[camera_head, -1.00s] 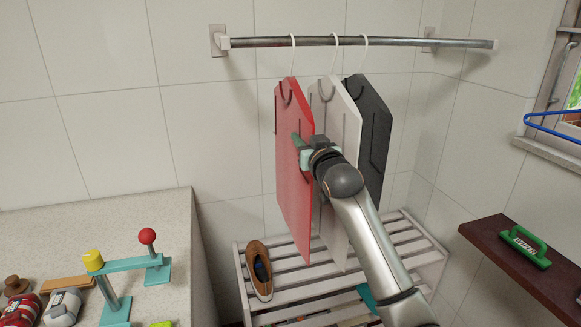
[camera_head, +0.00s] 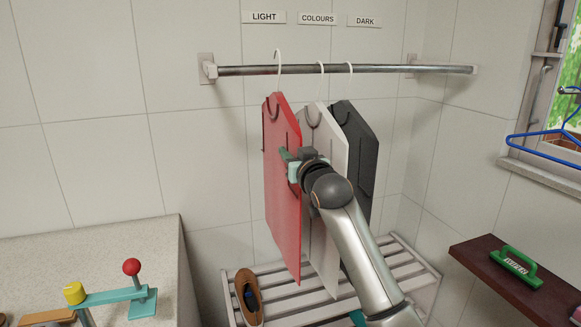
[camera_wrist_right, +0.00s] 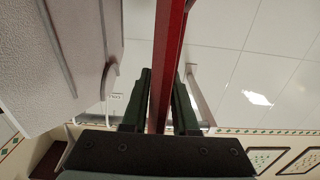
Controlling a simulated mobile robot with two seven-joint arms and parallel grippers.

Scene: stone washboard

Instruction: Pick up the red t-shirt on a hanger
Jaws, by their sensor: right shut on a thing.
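The red t-shirt (camera_head: 282,225) hangs flat and upright from its white hanger, leftmost of three garments in the head view. Its hook (camera_head: 278,55) stands clearly above the metal rail (camera_head: 400,70), higher than the other two hooks. Whether the hook's tip still touches the rail I cannot tell. My right gripper (camera_head: 288,163) is shut on the shirt's right edge at mid-height. In the right wrist view the red shirt (camera_wrist_right: 170,55) runs edge-on between the two fingers (camera_wrist_right: 158,105). My left gripper is not in view.
A white shirt (camera_head: 318,225) and a dark shirt (camera_head: 360,150) hang close on the right. Below is a slatted rack (camera_head: 400,268) with a brown shoe (camera_head: 247,295). A stone counter (camera_head: 90,250) is at left, a dark shelf (camera_head: 500,290) at right.

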